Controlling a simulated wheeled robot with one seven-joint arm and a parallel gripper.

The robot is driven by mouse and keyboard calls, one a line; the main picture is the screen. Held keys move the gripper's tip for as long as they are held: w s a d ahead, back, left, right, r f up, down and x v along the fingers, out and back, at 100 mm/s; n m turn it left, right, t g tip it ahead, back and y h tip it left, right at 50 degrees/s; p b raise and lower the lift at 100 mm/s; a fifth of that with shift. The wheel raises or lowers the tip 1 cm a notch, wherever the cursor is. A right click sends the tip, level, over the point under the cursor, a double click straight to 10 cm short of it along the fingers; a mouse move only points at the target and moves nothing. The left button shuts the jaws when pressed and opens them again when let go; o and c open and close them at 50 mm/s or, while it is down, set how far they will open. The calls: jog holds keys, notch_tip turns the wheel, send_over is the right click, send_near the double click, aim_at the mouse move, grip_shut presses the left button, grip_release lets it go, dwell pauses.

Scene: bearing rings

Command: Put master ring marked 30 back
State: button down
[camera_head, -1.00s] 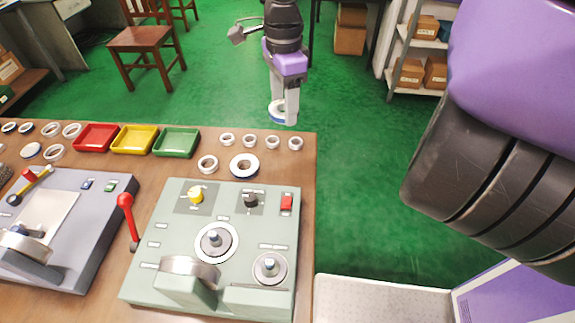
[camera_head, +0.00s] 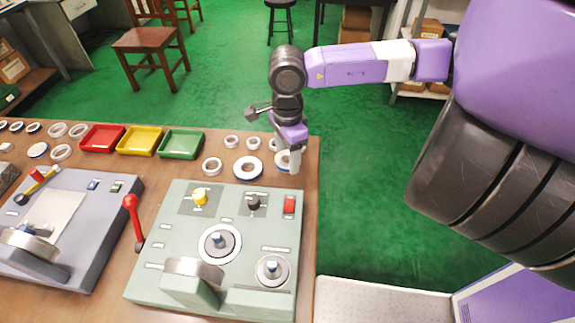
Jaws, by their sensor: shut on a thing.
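My gripper (camera_head: 294,167) is shut on a pale ring with a blue outer edge (camera_head: 281,160), at the back right corner of the bench. I take this for master ring 30, but its marking is too small to read. The gripper points down and hides the ring's right part. I cannot tell whether the ring touches the bench top or hangs just above it. A similar ring with a blue edge (camera_head: 248,169) lies close to its left, and a smaller steel ring (camera_head: 212,167) lies further left.
Small rings (camera_head: 231,142) lie in a row behind; my arm hides some. The green tray (camera_head: 181,144), yellow tray (camera_head: 139,141) and red tray (camera_head: 102,138) stand to the left. The green-grey gauge fixture (camera_head: 170,225) stands in front. The bench's right edge is close.

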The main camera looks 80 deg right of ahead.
aim_at(287, 175)
jog(key=shift+f, duration=2.3)
jog(key=shift+f, duration=0.15)
jog(key=shift+c, duration=2.2)
grip_release()
jog(key=shift+r+p, duration=0.3)
notch_tip(287, 175, up, 12)
jog(key=b, duration=0.1)
jog(key=shift+s+f, duration=0.1)
jog(key=shift+f, duration=0.05)
